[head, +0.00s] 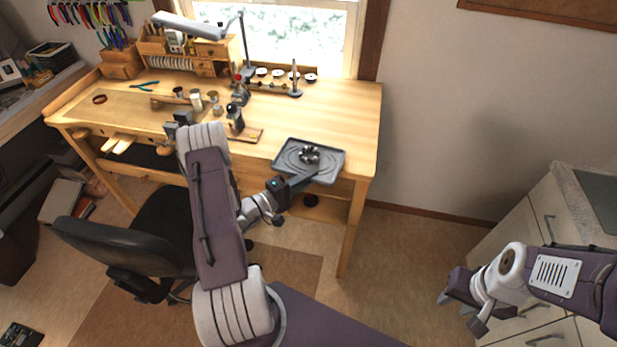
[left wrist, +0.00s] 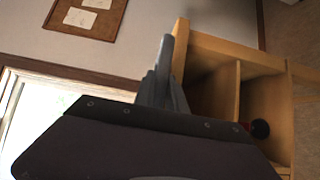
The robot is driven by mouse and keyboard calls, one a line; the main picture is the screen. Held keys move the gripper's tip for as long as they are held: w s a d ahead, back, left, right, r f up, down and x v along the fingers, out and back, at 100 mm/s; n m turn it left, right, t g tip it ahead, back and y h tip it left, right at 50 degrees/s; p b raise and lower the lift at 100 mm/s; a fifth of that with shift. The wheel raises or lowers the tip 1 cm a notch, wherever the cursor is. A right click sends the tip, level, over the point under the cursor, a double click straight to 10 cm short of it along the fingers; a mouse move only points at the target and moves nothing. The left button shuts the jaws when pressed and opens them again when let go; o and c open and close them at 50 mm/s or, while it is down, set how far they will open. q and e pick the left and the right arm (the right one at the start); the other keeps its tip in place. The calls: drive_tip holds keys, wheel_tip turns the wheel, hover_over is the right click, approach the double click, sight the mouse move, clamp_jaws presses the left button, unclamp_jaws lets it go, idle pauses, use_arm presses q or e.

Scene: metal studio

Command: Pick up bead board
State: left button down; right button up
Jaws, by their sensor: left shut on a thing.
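The bead board (head: 290,165) is a flat grey tray with curved grooves, at the front right of the wooden workbench. A small dark, ring-shaped thing (head: 309,154) sits in its middle. My left gripper (head: 311,178) is shut on the board's near edge, reaching in from the front. The board looks roughly level; I cannot tell whether it touches the bench top. In the left wrist view the grey fingers (left wrist: 166,75) show close together, and the board is hard to make out there. My right gripper (head: 459,312) is open and empty, low at the right by the cabinet.
The workbench (head: 340,115) holds jars, small tools and stands left of the board; its right end is clear. A lamp (head: 190,26) stands at the back. A black chair (head: 130,245) is in front. A drawer cabinet (head: 540,215) stands at the right.

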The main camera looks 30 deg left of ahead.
use_arm(q)
wheel_tip(320, 180, up, 3)
drive_tip(key=shift+f, duration=0.1)
drive_tip(key=w+d+r+b, duration=0.1)
drive_tip(key=w+d+r, duration=0.1)
drive_tip(key=d+r, duration=0.5)
drive_tip(key=d, duration=0.4)
drive_tip(key=shift+w+d, duration=0.2)
drive_tip(key=shift+w, duration=0.2)
